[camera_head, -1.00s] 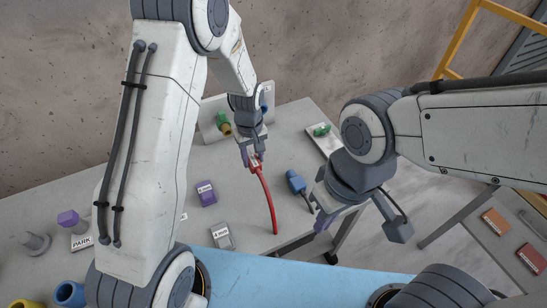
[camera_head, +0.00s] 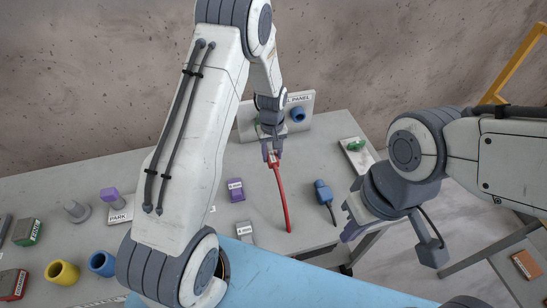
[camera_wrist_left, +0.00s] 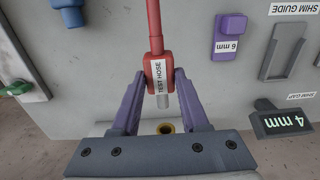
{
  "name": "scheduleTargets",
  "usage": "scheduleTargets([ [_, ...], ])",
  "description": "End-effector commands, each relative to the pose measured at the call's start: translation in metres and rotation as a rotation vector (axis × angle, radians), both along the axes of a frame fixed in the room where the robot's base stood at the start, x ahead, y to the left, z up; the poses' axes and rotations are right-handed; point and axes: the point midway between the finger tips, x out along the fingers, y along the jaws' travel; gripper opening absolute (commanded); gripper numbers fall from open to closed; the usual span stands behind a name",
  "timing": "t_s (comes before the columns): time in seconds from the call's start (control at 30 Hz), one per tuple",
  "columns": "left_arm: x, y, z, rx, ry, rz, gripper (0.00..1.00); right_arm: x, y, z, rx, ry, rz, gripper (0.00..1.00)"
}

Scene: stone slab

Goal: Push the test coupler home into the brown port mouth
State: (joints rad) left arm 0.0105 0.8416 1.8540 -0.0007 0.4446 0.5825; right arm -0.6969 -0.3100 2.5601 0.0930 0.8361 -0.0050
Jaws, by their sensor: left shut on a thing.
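The red test coupler (camera_wrist_left: 158,72), labelled TEST HOSE, sits between the purple fingers of my left gripper (camera_wrist_left: 160,82), which is shut on it. Its grey metal tip points down the left wrist view. A brown-yellow ringed port mouth (camera_wrist_left: 166,128) shows below the tip, apart from it in the picture and partly cut off by my gripper body. In the head view my left gripper (camera_head: 271,152) hangs before the upright panel (camera_head: 247,118), hiding part of it, and the red hose (camera_head: 281,195) trails over the table. My right gripper (camera_head: 351,220) is empty at the table's right edge; its opening is unclear.
A blue port (camera_head: 298,114) is on the panel, right of my left gripper. A blue plug (camera_head: 322,192) lies right of the hose, a purple block (camera_head: 236,190) left of it. A tray with a green item (camera_head: 356,146) stands at right. A 4 mm block (camera_wrist_left: 283,122) shows in the wrist view.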

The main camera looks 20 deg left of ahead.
Motion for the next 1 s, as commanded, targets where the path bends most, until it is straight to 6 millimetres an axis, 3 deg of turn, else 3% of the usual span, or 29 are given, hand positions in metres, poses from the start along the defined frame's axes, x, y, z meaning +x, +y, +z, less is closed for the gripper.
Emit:
scheduleTargets([
  [0.4, 0.028, 0.019, 0.000, 0.000, 0.000, 0.001, 0.00, 0.000, 0.000, -0.003, 0.000, 0.000, -0.001, 0.00],
  [1.0, 0.031, 0.021, 0.000, -0.001, 0.001, 0.000, 0.00, 0.000, 0.000, -0.004, 0.000, 0.000, -0.001, 0.00],
])
